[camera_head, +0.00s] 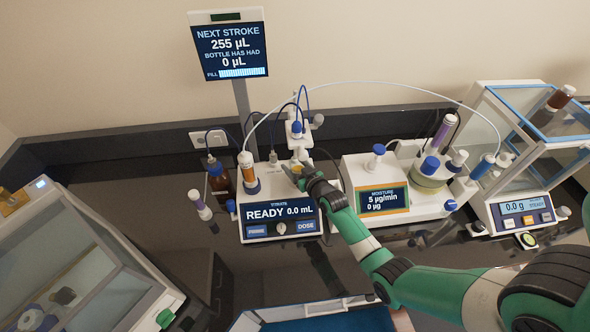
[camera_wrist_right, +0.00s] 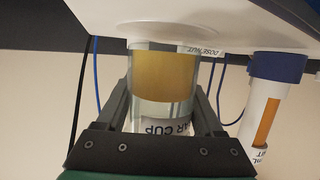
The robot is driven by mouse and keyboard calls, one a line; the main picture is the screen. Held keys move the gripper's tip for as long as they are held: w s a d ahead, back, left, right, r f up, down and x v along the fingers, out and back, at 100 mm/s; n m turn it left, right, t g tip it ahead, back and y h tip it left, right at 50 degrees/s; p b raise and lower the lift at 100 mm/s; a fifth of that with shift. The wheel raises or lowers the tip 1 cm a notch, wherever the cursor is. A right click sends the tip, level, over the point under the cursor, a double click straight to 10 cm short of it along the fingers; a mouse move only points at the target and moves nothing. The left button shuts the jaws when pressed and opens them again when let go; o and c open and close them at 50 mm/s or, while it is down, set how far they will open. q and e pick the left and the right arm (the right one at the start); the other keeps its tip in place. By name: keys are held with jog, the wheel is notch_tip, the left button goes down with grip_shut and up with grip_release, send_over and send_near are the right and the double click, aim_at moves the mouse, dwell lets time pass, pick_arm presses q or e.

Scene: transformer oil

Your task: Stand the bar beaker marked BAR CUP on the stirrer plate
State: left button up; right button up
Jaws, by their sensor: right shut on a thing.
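The bar beaker (camera_wrist_right: 165,75), clear and part filled with amber liquid, is between the fingers of my right gripper (camera_wrist_right: 165,115). Its BAR CUP label reads upside down in this inverted wrist view. The right gripper also shows in the head view (camera_head: 297,175), shut on the beaker at the titrator. The beaker's base is at the round stirrer plate (camera_wrist_right: 150,32) on the titrator's white top; I cannot tell whether it touches. In the head view the gripper largely hides the beaker and plate. My left gripper is not in view.
A thin hose arches overhead.

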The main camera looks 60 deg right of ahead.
jog(key=shift+f+b, duration=0.55)
jog(key=o, duration=1.6)
jog(key=shift+c, duration=0.2)
jog(key=shift+s+a+r, duration=0.15)
jog(key=shift+s, duration=0.1)
jog(key=p+v, duration=0.2)
jog(key=v, duration=0.9)
